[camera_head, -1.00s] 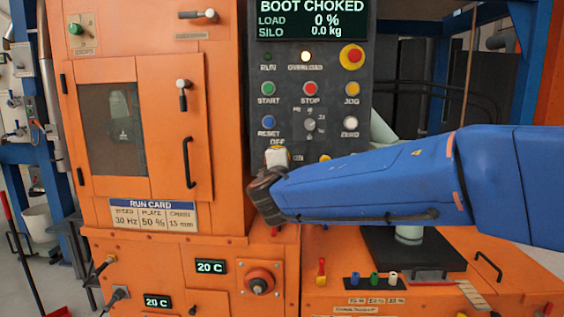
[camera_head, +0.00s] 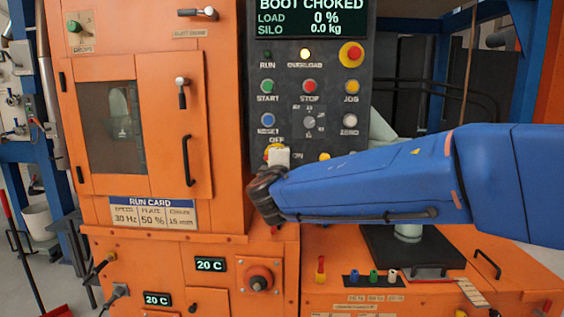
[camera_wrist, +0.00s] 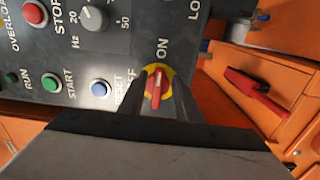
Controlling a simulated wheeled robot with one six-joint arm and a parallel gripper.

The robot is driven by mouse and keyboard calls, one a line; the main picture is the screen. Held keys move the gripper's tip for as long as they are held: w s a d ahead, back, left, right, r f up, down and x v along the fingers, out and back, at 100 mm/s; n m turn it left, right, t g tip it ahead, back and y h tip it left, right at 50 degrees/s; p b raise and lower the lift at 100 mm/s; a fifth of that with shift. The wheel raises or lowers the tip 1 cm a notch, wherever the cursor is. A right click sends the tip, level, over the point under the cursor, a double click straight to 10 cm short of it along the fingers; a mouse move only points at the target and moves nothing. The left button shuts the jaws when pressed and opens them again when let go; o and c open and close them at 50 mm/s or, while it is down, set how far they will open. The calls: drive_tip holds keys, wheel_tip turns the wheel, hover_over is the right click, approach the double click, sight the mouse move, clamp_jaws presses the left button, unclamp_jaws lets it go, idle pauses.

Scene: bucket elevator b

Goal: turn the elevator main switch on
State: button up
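The main switch has a red handle (camera_wrist: 157,88) on a round yellow plate (camera_wrist: 149,70), between the labels OFF and ON. In the wrist view the handle lies along the line toward ON. My gripper (camera_wrist: 158,92) has one finger on each side of the handle. Gaps show between fingers and handle, so it looks open around it; contact at the far ends is unclear. In the head view my gripper (camera_head: 278,158) is at the lower part of the dark control panel (camera_head: 336,110) and hides most of the switch.
The display (camera_head: 311,18) reads BOOT CHOKED, and the overload lamp (camera_head: 305,54) is lit. Start, stop, reset and other buttons sit above my gripper. A red emergency stop (camera_head: 351,53) is at the upper right. In the wrist view a red lever (camera_wrist: 256,91) stands at the right.

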drive_tip(key=shift+s, duration=0.1)
drive_tip(key=s, duration=1.7)
drive_tip(key=shift+a, duration=0.3)
drive_tip(key=shift+d, duration=0.1)
drive_tip(key=s+d+f+m+g+h, duration=0.25)
drive_tip(key=d+f, duration=0.25)
drive_tip(key=d, duration=0.4)
drive_tip(key=s+d+f+m+g+h, duration=0.1)
drive_tip(key=d+f+m+g, duration=0.3)
drive_tip(key=d, duration=0.5)
drive_tip(key=s+d+f+m+g+h, duration=0.2)
drive_tip(key=d+f, duration=0.4)
drive_tip(key=d, duration=0.3)
drive_tip(key=s+d+f+m+g+y, duration=0.2)
drive_tip(key=s+f+m+y, duration=0.1)
drive_tip(key=s+f, duration=0.3)
drive_tip(key=s+d+f+m+g+y, duration=0.2)
drive_tip(key=s+f+m, duration=0.4)
drive_tip(key=s, duration=0.4)
drive_tip(key=shift+s+g+y, duration=0.25)
drive_tip(key=shift+g+y, duration=0.1)
drive_tip(key=shift+y, duration=0.2)
drive_tip(key=shift+d, duration=0.1)
